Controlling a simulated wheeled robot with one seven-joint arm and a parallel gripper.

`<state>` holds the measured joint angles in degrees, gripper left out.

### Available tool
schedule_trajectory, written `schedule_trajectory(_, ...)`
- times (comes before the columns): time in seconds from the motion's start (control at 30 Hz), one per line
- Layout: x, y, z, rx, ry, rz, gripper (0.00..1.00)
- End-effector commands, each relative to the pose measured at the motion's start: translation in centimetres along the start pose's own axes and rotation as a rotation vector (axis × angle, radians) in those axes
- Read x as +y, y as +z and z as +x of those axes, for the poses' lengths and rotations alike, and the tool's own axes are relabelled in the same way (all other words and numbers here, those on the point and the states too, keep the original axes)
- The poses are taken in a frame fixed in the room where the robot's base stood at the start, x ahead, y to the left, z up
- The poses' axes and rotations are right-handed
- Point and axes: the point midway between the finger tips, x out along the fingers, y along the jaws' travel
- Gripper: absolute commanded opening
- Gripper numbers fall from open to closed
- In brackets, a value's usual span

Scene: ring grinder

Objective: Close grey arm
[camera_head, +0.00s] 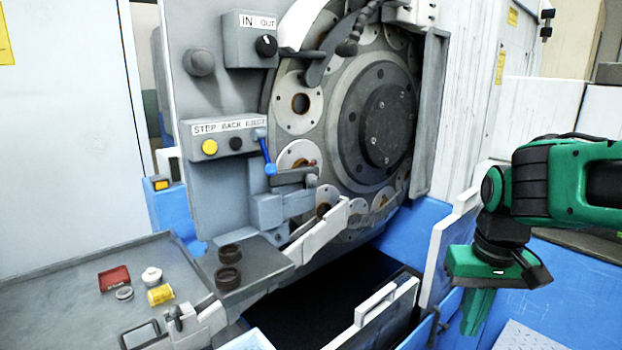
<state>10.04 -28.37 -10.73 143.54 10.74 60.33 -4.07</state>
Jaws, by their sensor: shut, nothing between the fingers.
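The ring grinder has a large grey disc (352,105) with ring-shaped holders around it. A curved dark grey arm (322,66) reaches over the upper left of the disc. A shorter grey arm (292,177) sits lower, beside a blue-handled lever (266,155). I cannot tell which of these the task means. My green gripper (476,318) hangs at the right, fingers downward, shut and empty. It is in front of the blue lower housing, well apart from both arms.
A grey side table (62,290) at the lower left holds a red tray (114,279), a yellow item (160,295) and small rings. Two dark rings (228,266) stand on a ledge. White panels (372,310) edge the dark opening below the disc. A control box (218,136) has buttons.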

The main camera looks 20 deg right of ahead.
Motion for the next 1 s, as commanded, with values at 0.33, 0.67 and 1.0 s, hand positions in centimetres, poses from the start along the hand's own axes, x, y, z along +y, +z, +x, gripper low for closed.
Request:
schedule_trajectory(0.33, -16.8, -15.8, -14.2, 0.369, 0.042, -0.782, 0.00)
schedule_trajectory(0.67, -29.5, -18.8, -23.1, 0.594, 0.066, -1.202, 0.00)
schedule_trajectory(1.0, -31.1, -20.6, -20.5, 0.604, 0.070, -1.226, 0.00)
